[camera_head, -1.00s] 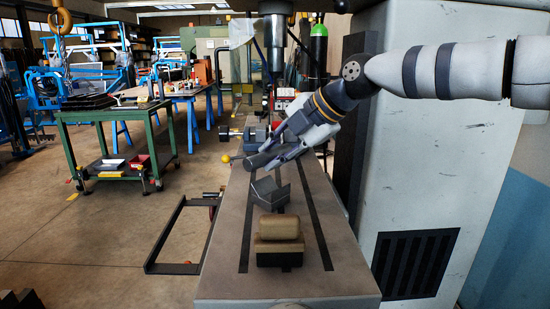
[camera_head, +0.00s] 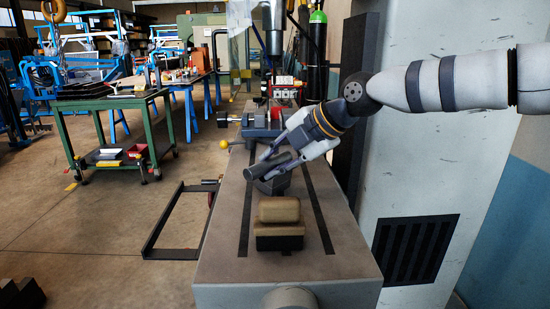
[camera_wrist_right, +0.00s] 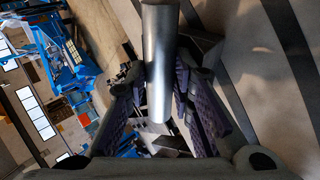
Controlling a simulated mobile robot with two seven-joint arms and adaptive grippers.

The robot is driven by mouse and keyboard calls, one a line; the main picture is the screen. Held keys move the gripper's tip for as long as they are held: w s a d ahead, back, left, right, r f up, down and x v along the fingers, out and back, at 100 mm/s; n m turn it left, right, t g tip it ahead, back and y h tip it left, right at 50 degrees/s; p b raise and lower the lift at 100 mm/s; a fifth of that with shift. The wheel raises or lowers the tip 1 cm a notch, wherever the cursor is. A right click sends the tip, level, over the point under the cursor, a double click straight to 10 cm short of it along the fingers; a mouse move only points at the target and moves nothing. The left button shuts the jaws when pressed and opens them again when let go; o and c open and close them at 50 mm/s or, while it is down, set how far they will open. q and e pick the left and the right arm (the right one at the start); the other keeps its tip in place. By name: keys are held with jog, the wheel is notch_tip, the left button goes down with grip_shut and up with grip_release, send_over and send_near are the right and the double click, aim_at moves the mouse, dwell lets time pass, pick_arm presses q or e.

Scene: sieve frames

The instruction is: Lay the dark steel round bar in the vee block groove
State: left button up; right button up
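The dark steel round bar (camera_head: 267,167) is held in my right gripper (camera_head: 281,157), with its near end pointing to the lower left in the head view. In the right wrist view the bar (camera_wrist_right: 158,65) lies between the two finger pads of the gripper (camera_wrist_right: 158,80), which close on its sides. The grey vee block (camera_head: 277,187) stands on the machine table just under the bar. The bar and fingers hide much of its groove, and I cannot tell whether the bar touches it. My left gripper is not in view.
A tan and dark block (camera_head: 279,224) stands on the slotted table (camera_head: 223,262), in front of the vee block. A vise-like device (camera_head: 262,128) is behind. The machine column (camera_head: 420,180) rises at the right. The table's front is clear.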

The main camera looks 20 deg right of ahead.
jog(key=o, duration=0.4)
jog(key=shift+s+f+g, duration=0.2)
jog(key=shift+f+g, duration=0.1)
jog(key=shift+f, duration=0.7)
jog(key=shift+o, duration=0.3)
jog(key=shift+f, duration=0.1)
jog(key=a+r+v, duration=0.1)
jog(key=v, duration=1.2)
jog(key=shift+w, duration=0.2)
jog(key=shift+d+r, duration=0.15)
jog(key=shift+r, duration=0.05)
